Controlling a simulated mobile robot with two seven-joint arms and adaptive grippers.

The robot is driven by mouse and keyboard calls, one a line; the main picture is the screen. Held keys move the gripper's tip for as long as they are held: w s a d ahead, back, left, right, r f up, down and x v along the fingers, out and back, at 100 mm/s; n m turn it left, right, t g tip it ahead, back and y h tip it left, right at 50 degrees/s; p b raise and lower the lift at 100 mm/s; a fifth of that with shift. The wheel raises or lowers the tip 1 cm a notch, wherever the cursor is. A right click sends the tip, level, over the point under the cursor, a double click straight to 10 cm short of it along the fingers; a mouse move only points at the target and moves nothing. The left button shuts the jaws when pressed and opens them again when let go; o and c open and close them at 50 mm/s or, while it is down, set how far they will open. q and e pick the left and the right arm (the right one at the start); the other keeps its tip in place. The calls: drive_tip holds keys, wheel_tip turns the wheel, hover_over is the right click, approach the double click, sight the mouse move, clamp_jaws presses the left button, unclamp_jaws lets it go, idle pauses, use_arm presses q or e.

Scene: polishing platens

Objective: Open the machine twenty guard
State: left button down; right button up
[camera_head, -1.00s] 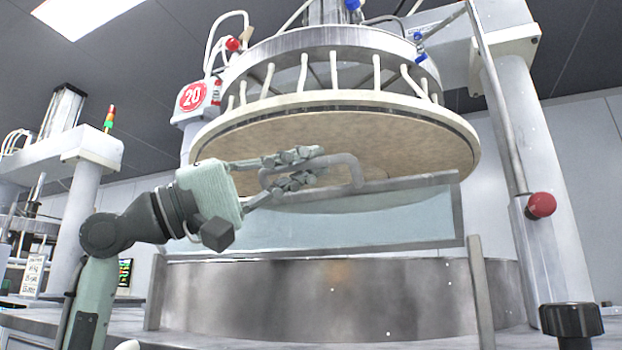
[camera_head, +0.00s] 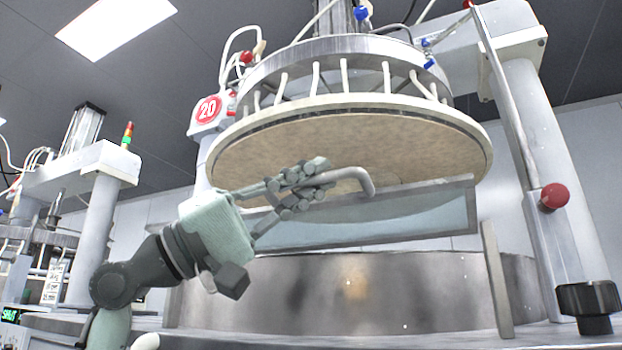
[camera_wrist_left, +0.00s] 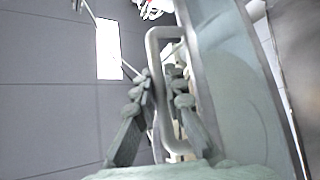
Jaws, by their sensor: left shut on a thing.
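The machine with the red 20 badge (camera_head: 208,109) fills the middle of the head view. Its guard (camera_head: 415,212) is a clear panel in a grey metal frame, standing in front of the gap between the round upper platen (camera_head: 340,145) and the steel tub. A grey bar handle (camera_head: 362,178) is on the guard's upper edge. My left gripper (camera_head: 318,178) is shut on the handle. In the left wrist view the handle (camera_wrist_left: 155,75) runs between the fingers, and the guard's pane (camera_wrist_left: 235,80) is at the right. My right gripper is not in view.
The steel tub wall (camera_head: 350,290) is below the guard, with an upright metal post (camera_head: 496,278) at its right. A red knob (camera_head: 554,196) and a black knob (camera_head: 589,300) are on the right. Another machine (camera_head: 95,200) stands at the left.

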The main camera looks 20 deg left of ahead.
use_arm(q)
drive_tip(key=c, duration=1.6)
unclamp_jaws()
drive_tip(key=shift+o, duration=0.2)
drive_tip(key=shift+a, duration=0.1)
drive_tip(key=shift+s+a+f, duration=0.15)
drive_tip(key=shift+a+f, duration=0.1)
drive_tip(key=v, duration=1.1)
